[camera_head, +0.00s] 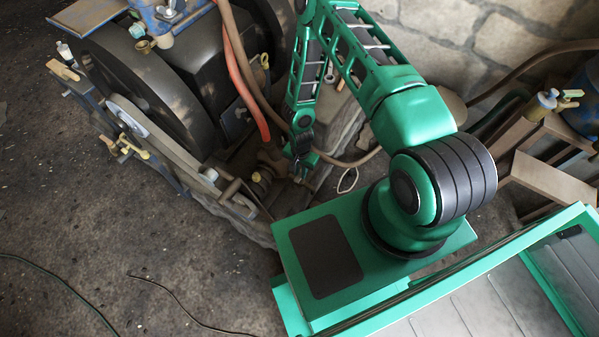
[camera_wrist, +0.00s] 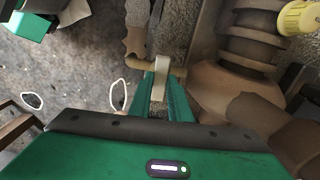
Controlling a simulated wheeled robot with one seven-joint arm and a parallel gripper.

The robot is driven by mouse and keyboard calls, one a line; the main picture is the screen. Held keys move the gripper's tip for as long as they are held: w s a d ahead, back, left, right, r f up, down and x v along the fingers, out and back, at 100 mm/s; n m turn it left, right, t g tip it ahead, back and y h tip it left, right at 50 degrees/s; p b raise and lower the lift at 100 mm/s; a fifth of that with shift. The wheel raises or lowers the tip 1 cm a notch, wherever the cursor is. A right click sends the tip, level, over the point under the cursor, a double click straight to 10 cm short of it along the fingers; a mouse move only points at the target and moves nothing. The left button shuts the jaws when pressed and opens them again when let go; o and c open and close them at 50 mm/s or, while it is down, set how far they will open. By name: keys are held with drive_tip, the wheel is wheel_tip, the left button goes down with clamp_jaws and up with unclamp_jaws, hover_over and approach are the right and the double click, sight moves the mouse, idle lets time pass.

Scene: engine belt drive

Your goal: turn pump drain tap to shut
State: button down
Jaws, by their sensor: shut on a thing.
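In the wrist view, a pale lever (camera_wrist: 161,72), which looks like the drain tap's handle, stands between the tips of my gripper (camera_wrist: 162,88). The green fingers are close together on it. The lever sits by a brownish pipe fitting (camera_wrist: 136,45). In the head view, my gripper (camera_head: 302,168) reaches down at the near right end of the engine base, beside the brown pump fittings (camera_head: 268,160). The lever is too small and too covered by my gripper to make out there.
A ribbed brown pump body (camera_wrist: 250,45) with a yellow knob (camera_wrist: 300,17) stands close right of my gripper. A red hose (camera_head: 240,85) and a brown hose (camera_head: 355,162) run nearby. A large dark flywheel (camera_head: 140,90) is at left. Open ground (camera_head: 130,240) lies in front.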

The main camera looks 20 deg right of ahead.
drive_tip(key=shift+m, duration=0.4)
drive_tip(key=c, duration=1.6)
unclamp_jaws()
drive_tip(key=shift+c, duration=0.2)
wheel_tip(320, 180, up, 11)
drive_tip(key=shift+f, duration=0.15)
